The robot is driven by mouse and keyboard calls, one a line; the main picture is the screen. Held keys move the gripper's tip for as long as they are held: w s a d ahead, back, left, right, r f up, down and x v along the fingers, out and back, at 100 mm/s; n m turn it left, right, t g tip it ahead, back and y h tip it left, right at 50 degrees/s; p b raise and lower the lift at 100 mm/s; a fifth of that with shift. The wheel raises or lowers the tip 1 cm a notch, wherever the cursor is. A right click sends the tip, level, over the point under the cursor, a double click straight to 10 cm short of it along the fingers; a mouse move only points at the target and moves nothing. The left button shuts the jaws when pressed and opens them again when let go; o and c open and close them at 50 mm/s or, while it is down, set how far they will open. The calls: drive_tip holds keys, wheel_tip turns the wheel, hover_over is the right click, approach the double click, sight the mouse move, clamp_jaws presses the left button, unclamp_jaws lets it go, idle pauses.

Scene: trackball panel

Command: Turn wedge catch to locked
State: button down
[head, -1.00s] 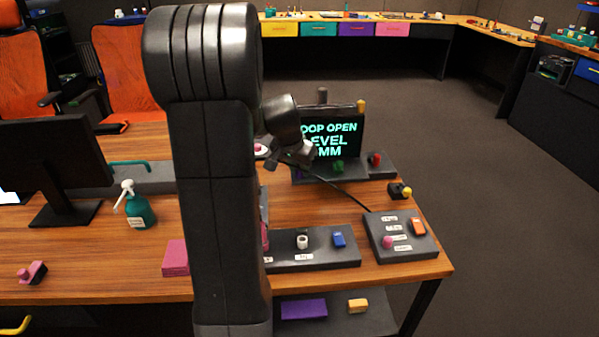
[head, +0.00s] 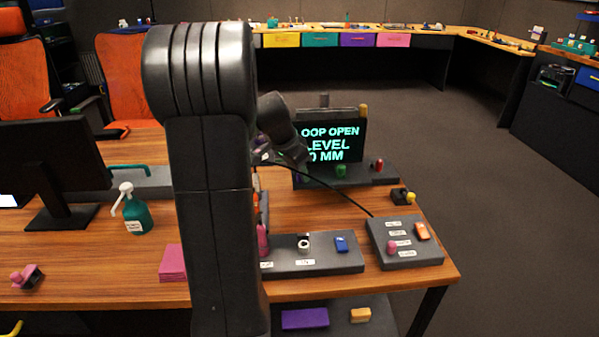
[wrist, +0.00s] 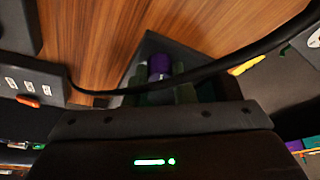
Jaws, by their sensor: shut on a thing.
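In the wrist view, a purple piece (wrist: 159,63) stands on a dark grey base (wrist: 148,45). The dark fingers of my gripper (wrist: 160,84) are on either side of it and shut on it. I cannot tell for sure whether this piece is the wedge catch, and no locked mark on it is readable. In the head view, my gripper (head: 285,152) is low in front of the screen's left side. The piece it holds is hidden there by my wrist.
A screen (head: 333,143) reads "LOOP OPEN". Green (head: 341,170) and red (head: 377,165) controls sit below it. A labelled box (head: 405,252) has orange and pink controls. A dark cable (wrist: 205,70) crosses close to my gripper. A teal spray bottle (head: 137,215) stands left.

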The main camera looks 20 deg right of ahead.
drive_tip(key=c, duration=1.2)
unclamp_jaws()
drive_tip(key=shift+r, duration=0.1)
drive_tip(key=p+v, duration=0.2)
drive_tip(key=v, duration=1.1)
drive_tip(key=shift+r, duration=0.3)
drive_tip(key=shift+s+a, duration=0.1)
